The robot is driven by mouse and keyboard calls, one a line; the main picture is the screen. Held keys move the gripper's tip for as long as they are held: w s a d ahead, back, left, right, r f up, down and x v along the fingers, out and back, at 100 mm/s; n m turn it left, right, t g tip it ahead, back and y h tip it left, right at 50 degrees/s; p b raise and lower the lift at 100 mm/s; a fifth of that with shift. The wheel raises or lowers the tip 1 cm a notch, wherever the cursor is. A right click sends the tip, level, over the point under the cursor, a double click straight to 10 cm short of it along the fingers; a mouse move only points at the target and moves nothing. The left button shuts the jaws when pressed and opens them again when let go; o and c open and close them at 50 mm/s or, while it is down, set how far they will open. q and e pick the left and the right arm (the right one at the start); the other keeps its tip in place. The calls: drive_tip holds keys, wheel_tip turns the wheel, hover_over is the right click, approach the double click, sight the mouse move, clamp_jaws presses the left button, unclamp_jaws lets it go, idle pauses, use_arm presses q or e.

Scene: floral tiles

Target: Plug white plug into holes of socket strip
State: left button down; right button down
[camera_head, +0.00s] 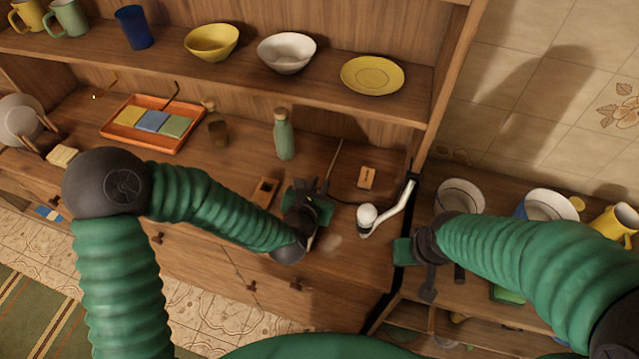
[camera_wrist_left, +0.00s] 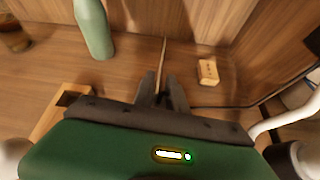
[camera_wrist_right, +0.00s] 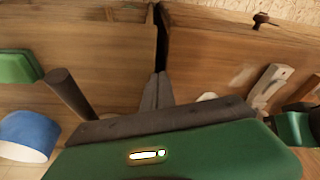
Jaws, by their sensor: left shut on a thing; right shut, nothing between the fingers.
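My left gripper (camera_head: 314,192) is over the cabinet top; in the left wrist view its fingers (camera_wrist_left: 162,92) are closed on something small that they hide. I cannot make out the white plug itself. A thin pale line rises behind the fingertips, and a dark cord (camera_wrist_left: 232,106) runs right from near them. A small wooden block with dark marks (camera_head: 367,177) lies right of and behind the left gripper, apart from it; it also shows in the left wrist view (camera_wrist_left: 208,72). I cannot tell if it is the socket strip. My right gripper (camera_head: 428,290) is shut and empty; its fingers show in the right wrist view (camera_wrist_right: 158,90).
A white lamp-like object (camera_head: 367,217) stands between the grippers. A green bottle (camera_head: 283,137) and an open-topped wooden box (camera_head: 264,192) are near the left gripper. An orange tray (camera_head: 114,136) is farther left. Pots (camera_head: 459,194) and a yellow mug (camera_head: 617,226) are at right.

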use_arm(q)
drive_tip(key=shift+f+b, duration=0.45)
drive_tip(key=shift+f, duration=0.15)
drive_tip(key=c, duration=1.3)
unclamp_jaws()
drive_tip(key=shift+r, duration=0.1)
drive_tip(key=p+v, duration=0.2)
drive_tip(key=v, duration=0.2)
drive_tip(key=p+v, duration=0.3)
drive_tip(key=v, duration=0.2)
drive_tip(key=shift+w+r+p, duration=0.1)
drive_tip(key=shift+r+p, duration=0.25)
drive_tip(key=shift+r, duration=0.15)
drive_tip(key=p+v, duration=0.2)
drive_tip(key=p, duration=0.8)
drive_tip(key=p+v, duration=0.3)
drive_tip(key=f+p+v, duration=0.1)
drive_tip(key=v, duration=0.1)
drive_tip(key=shift+s+a+p, duration=0.1)
drive_tip(key=shift+s+p, duration=0.3)
drive_tip(key=shift+s, duration=0.05)
